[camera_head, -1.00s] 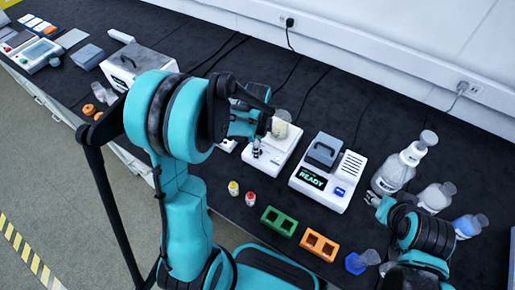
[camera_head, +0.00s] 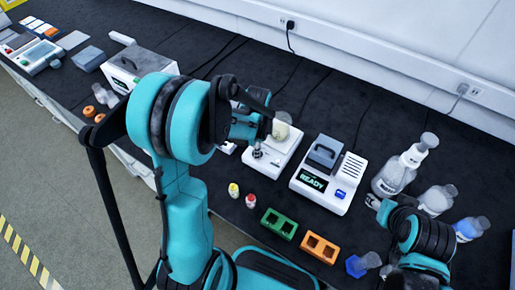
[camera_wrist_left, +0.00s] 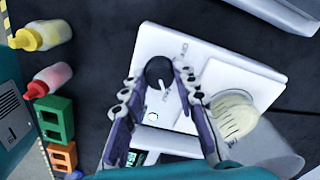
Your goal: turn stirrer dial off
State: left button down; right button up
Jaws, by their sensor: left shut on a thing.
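The white stirrer (camera_head: 284,160) stands on the dark bench, left of the READY device. Its black round dial (camera_wrist_left: 159,71) shows in the left wrist view, with a white mark near its lower edge and small lettering beside it that I cannot read surely. My left gripper (camera_head: 257,151) is over the stirrer, its fingers on both sides of the dial and shut on it. A beaker with pale yellow contents (camera_wrist_left: 234,114) stands on the stirrer beside the right finger. My right gripper (camera_head: 373,202) is near the bottles, away from the stirrer; its jaw state is unclear.
The READY device (camera_head: 328,178) stands right of the stirrer. Yellow-capped (camera_head: 234,190) and red-capped (camera_head: 250,200) vials, a green block (camera_head: 279,223) and an orange block (camera_head: 319,247) are in front. Several bottles stand at the right. Cables cross the bench behind.

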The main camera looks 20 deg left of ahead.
pick_arm(q)
jog(key=n, duration=0.3)
jog(key=shift+n, duration=0.4)
jog(key=n, duration=0.3)
jog(key=shift+n+b, duration=0.3)
jog(key=shift+n, duration=0.1)
jog(key=n, duration=1.1)
jog(key=shift+n, duration=2.2)
jog(key=c, duration=1.2)
grip_release()
